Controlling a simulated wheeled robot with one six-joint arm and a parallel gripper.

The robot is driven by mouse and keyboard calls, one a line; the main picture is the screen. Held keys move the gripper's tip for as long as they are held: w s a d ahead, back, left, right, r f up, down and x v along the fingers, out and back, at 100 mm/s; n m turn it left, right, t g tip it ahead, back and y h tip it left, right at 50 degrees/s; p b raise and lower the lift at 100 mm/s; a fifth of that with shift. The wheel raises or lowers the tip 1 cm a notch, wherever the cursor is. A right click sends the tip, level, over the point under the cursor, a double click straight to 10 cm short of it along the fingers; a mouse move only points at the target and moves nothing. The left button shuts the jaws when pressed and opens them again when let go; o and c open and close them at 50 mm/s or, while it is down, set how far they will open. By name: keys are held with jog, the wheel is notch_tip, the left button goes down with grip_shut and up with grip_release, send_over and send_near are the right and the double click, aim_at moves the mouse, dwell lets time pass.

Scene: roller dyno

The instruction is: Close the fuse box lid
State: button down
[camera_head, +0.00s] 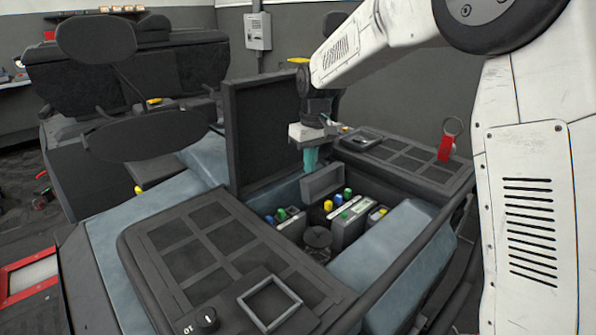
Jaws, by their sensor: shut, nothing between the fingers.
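A small grey flap (322,182), which looks like the fuse box lid, stands raised inside the open bay of the vehicle. It is by a grey box (351,222) with green, blue and yellow caps near it. My gripper (311,166) points down with its teal fingers shut and empty, just behind or above the raised flap. I cannot tell whether the fingertips touch it. A much larger dark panel (263,130) stands upright at the bay's back left edge.
Dark gridded covers lie left (205,245) and right (405,158) of the bay. A red tag (446,147) with a ring stands on the right cover. A round black cap (317,238) is in the bay's front. Dark oval mirrors or rests (148,135) are at left.

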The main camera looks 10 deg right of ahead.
jog(key=w+a+r+n+t, duration=0.1)
jog(key=w+r, duration=0.2)
jog(key=w, duration=0.2)
notch_tip(320, 180, down, 10)
jog(key=w+a, duration=0.1)
jog(key=shift+w+n, duration=0.15)
jog(key=shift+n, duration=0.15)
jog(key=shift+y, duration=0.3)
